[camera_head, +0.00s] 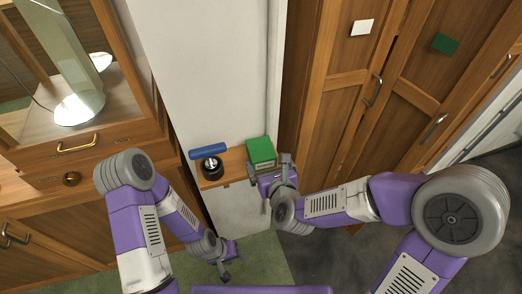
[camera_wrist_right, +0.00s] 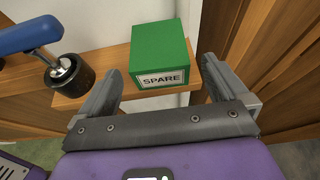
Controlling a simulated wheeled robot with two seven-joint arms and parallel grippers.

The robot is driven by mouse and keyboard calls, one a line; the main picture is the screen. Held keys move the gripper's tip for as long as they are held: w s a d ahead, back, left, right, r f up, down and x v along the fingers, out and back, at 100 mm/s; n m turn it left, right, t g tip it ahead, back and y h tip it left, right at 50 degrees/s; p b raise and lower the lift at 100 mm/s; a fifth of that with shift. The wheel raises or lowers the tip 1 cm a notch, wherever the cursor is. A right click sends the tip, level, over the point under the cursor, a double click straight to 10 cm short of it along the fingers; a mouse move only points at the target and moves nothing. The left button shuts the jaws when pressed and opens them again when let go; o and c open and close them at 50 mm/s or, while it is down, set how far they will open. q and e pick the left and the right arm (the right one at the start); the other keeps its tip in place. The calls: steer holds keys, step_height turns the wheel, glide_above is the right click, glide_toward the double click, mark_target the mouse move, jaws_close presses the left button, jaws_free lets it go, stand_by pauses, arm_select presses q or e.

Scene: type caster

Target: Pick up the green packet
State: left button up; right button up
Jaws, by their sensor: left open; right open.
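The green packet (camera_head: 261,151) is a box on a small wooden wall shelf in the head view. It also shows in the right wrist view (camera_wrist_right: 160,53), with a white label reading SPARE on its front. My right gripper (camera_head: 271,172) is at the front of the packet, and in the right wrist view its two open fingers (camera_wrist_right: 160,90) point at the packet, one toward each side. The packet rests on the shelf, not held. My left gripper (camera_head: 222,268) is open and empty, low down over the floor and away from the shelf.
A caster with a black wheel (camera_head: 211,168) and a blue bar (camera_head: 208,151) sits at the left on the wooden shelf (camera_wrist_right: 112,58). Wooden cupboard doors (camera_head: 350,90) stand close on the right. A wooden cabinet (camera_head: 100,150) with a lamp is on the left.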

mark_target(261, 148)
steer(key=shift+w+a, duration=0.1)
steer(key=shift+w, duration=0.15)
steer(key=x, duration=0.4)
steer(key=r+x, duration=0.1)
steer(key=x, duration=0.2)
steer(key=shift+w+a, duration=0.15)
steer(key=shift+w, duration=0.05)
steer(key=c, duration=1.7)
steer(key=shift+r, duration=0.1)
jaws_close()
steer(key=shift+r, duration=0.15)
